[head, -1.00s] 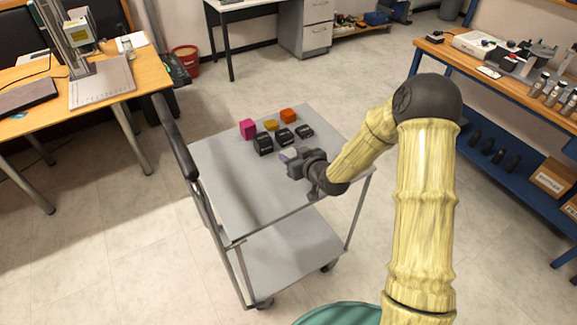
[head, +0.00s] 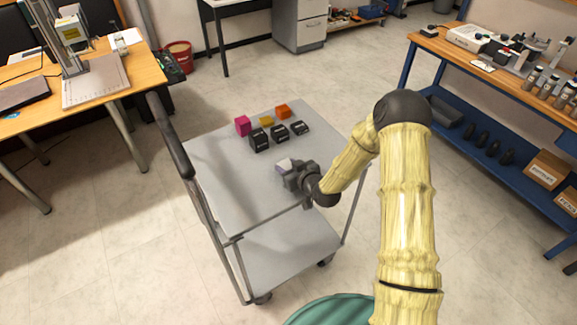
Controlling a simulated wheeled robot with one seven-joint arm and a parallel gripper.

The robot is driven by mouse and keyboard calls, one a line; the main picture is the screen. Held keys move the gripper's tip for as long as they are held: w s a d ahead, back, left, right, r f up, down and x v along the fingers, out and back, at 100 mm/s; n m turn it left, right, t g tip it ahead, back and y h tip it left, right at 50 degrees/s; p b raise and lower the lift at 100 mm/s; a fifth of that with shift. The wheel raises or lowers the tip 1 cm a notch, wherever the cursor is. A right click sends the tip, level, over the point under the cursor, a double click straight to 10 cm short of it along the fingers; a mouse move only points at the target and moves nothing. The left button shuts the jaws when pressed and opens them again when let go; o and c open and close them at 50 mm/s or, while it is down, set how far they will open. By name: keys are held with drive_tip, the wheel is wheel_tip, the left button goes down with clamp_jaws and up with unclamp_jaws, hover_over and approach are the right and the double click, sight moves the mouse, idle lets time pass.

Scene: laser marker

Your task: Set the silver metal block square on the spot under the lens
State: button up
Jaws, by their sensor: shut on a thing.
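The silver metal block (head: 284,163) shows as a small pale piece at the tip of my gripper (head: 286,168). My gripper is shut on it, over the grey cart top; the fingers hide most of the block. I cannot tell how high it is above the cart. The laser marker (head: 72,30) stands on the wooden desk at the upper left, with its head above a pale base plate (head: 98,88). The spot under the lens is too small to make out.
The grey cart (head: 225,195) carries several blocks behind my gripper: pink (head: 242,125), yellow (head: 266,121), orange (head: 283,111) and a row of dark ones (head: 279,132). Its handle (head: 172,135) rises on the desk side. Open floor lies between cart and desk (head: 30,115).

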drive_tip(key=shift+f, duration=0.1)
drive_tip(key=o, duration=1)
drive_tip(key=shift+r, duration=0.25)
drive_tip(key=shift+s+d, duration=0.25)
drive_tip(key=b+v, duration=0.2)
drive_tip(key=v, duration=0.9)
drive_tip(key=shift+s+d+r, duration=0.1)
drive_tip(key=shift+s, duration=0.05)
